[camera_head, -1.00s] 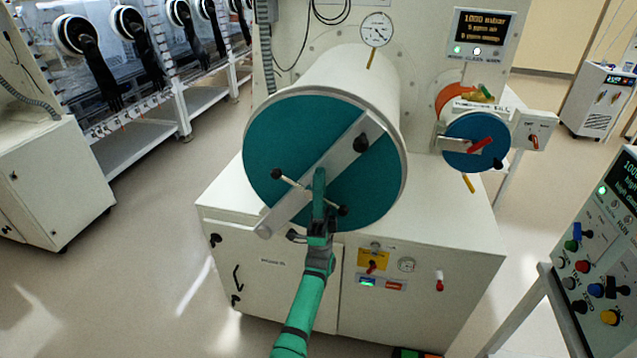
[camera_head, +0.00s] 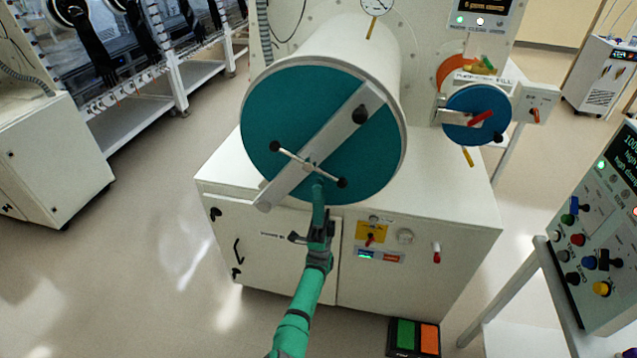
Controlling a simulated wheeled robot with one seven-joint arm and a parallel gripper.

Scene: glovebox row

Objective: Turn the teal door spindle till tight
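The large teal round door (camera_head: 265,110) closes the front of a white cylinder. My green arm comes up from below. My gripper end (camera_head: 318,188) overlaps the door's lower edge in the picture, just below the handle; contact cannot be judged. Its fingers are not clear enough to read.
A smaller blue door (camera_head: 465,125) with a red handle (camera_head: 480,118) is at right. The white cabinet (camera_head: 270,265) stands below the cylinder. A control panel (camera_head: 595,245) is at far right, and a green-and-orange pedal (camera_head: 415,337) lies on the floor.

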